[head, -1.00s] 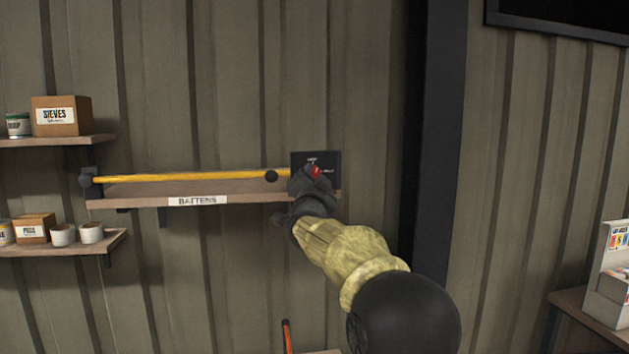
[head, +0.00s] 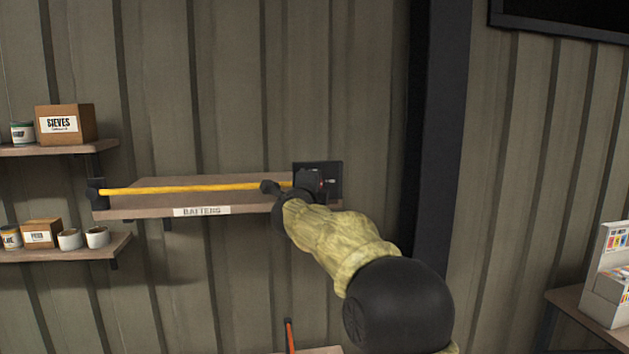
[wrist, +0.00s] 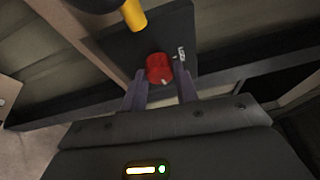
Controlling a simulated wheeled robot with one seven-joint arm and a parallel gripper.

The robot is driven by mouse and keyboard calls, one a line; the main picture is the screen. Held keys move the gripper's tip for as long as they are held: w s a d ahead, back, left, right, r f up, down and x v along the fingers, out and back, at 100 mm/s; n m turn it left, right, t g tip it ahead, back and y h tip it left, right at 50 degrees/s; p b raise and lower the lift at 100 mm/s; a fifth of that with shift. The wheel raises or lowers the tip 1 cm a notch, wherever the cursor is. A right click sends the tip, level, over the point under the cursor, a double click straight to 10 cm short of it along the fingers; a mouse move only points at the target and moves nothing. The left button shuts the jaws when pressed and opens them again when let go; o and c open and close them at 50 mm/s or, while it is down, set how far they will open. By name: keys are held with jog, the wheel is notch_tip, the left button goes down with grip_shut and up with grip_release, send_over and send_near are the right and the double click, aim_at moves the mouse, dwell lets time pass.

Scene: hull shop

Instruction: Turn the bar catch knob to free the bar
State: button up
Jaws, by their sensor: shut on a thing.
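The bar catch knob (wrist: 158,67) is red and round, with a small pale mark on its rim, on a dark catch plate (wrist: 120,45). My gripper (wrist: 160,82) is shut on the knob, one finger on each side. In the head view my gripper (head: 305,185) reaches the dark plate (head: 335,178) and hides most of the knob. The yellow bar (head: 190,188) runs across the front of the battens shelf, from a black bracket (head: 97,193) at the left to the plate. The bar's end (wrist: 134,15) shows beside the knob in the wrist view.
The battens shelf (head: 150,212) is below the bar. Shelves with a sieves box (head: 66,125) and several pots (head: 70,239) are at the left. A dark post (head: 440,130) stands right of the plate. A table with a display box (head: 607,275) is at the far right.

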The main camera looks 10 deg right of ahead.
jog(key=shift+m+p, duration=0.3)
jog(key=shift+m, duration=0.3)
jog(key=o, duration=1)
jog(key=b+v, duration=0.2)
jog(key=v, duration=0.3)
jog(key=b+v, duration=0.2)
jog(key=v, duration=0.4)
jog(key=b+v, duration=0.2)
jog(key=v, duration=0.4)
jog(key=shift+s+r, duration=0.2)
jog(key=shift+r, duration=0.1)
